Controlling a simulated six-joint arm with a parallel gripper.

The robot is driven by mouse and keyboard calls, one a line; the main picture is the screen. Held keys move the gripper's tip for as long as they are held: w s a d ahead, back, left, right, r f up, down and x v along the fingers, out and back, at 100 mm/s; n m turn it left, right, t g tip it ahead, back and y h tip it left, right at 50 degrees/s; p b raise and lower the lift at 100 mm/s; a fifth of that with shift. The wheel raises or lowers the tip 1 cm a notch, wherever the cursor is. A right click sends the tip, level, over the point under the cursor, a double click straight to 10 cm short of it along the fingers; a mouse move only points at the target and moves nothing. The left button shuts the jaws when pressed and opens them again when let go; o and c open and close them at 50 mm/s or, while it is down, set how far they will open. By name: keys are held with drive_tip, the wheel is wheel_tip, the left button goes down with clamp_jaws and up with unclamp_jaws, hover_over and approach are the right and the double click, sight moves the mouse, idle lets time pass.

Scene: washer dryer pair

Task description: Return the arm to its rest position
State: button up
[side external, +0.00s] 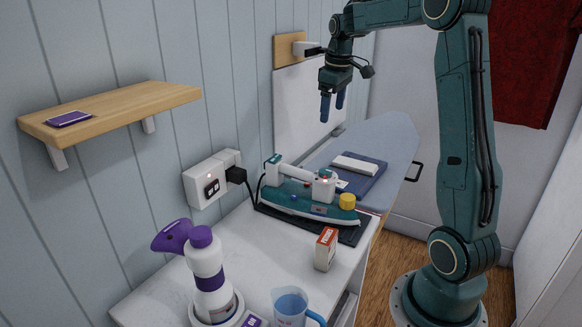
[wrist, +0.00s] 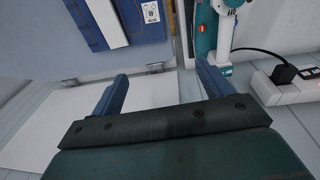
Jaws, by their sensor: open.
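My gripper (side external: 332,107) hangs in the air with its fingers pointing down, above the ironing board and near the wall. Its two blue fingers are apart and nothing is between them. In the wrist view the fingers (wrist: 158,88) show on either side of an empty gap. My arm rises from its base at the right and bends over at the top.
A teal iron (side external: 308,200) sits on a dark pad on the white counter (side external: 270,250). A folded blue item (side external: 352,180) lies on the ironing board (side external: 392,140). A purple-topped steamer (side external: 207,265), small box (side external: 326,249) and jug (side external: 290,305) stand nearer. A shelf (side external: 120,108) juts from the wall.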

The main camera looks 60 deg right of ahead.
drive_tip(key=s+a+r+t, duration=0.1)
drive_tip(key=s+a+r, duration=0.15)
drive_tip(key=a, duration=0.65)
drive_tip(key=s+a+r+t, duration=0.1)
drive_tip(key=s+a, duration=0.3)
drive_tip(key=a, duration=0.6)
drive_tip(key=s+a+f+t+y, duration=0.1)
drive_tip(key=s+a+f, duration=0.3)
drive_tip(key=s+a, duration=0.5)
drive_tip(key=s+t, duration=0.1)
drive_tip(key=s, duration=0.1)
drive_tip(key=shift+s+a+f, duration=0.25)
drive_tip(key=shift+s+a, duration=0.1)
